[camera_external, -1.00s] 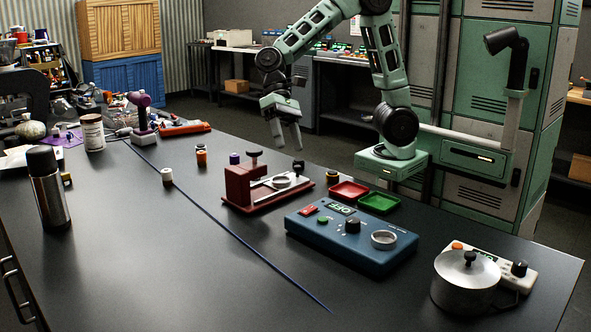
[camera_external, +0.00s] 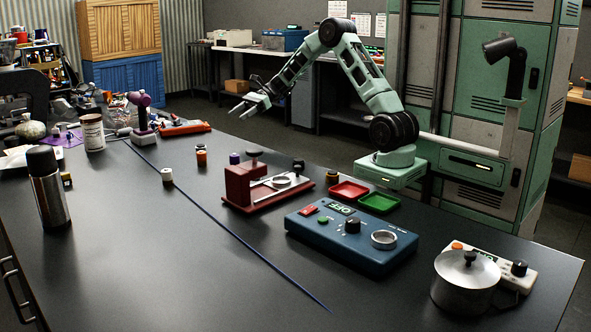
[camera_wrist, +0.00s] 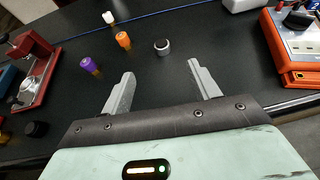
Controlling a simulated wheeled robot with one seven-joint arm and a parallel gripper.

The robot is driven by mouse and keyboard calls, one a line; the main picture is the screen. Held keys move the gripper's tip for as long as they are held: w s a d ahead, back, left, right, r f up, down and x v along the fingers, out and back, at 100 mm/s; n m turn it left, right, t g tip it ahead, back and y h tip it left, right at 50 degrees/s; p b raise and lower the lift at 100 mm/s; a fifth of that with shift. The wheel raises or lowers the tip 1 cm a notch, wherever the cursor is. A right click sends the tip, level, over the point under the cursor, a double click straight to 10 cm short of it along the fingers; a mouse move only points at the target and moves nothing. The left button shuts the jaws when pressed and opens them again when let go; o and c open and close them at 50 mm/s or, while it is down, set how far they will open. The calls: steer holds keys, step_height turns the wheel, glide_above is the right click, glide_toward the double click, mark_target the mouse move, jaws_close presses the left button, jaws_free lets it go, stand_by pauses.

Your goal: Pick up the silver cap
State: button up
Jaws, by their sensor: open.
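In the wrist view the silver cap (camera_wrist: 162,47) is a small round piece with a bright rim and dark side, standing on the black table. It lies ahead of and roughly between my open fingers, with a gap to both. In the external view a small silver top (camera_external: 201,147) shows just behind the orange cap (camera_external: 201,158); it is partly hidden. My gripper (camera_external: 238,112) is open and empty above the table's far edge; its fingers also show in the wrist view (camera_wrist: 160,70).
A purple cap (camera_wrist: 91,66) and a white cap (camera_wrist: 109,18) stand near the orange one. A red clamp stand (camera_external: 250,185) is on the left in the wrist view, an orange-based box (camera_wrist: 290,50) on the right. The blue brewer box (camera_external: 350,240) and a pot (camera_external: 465,285) stand farther off.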

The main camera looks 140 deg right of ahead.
steer(key=shift+s+f, duration=0.15)
steer(key=shift+f, duration=0.95)
steer(key=p, duration=0.2)
glide_toward(204, 146)
steer(key=x, duration=0.5)
steer(key=shift+d, duration=0.2)
steer(key=x, duration=0.4)
steer(key=shift+w+f, duration=0.15)
steer(key=shift+w, duration=0.1)
steer(key=c, duration=1.1)
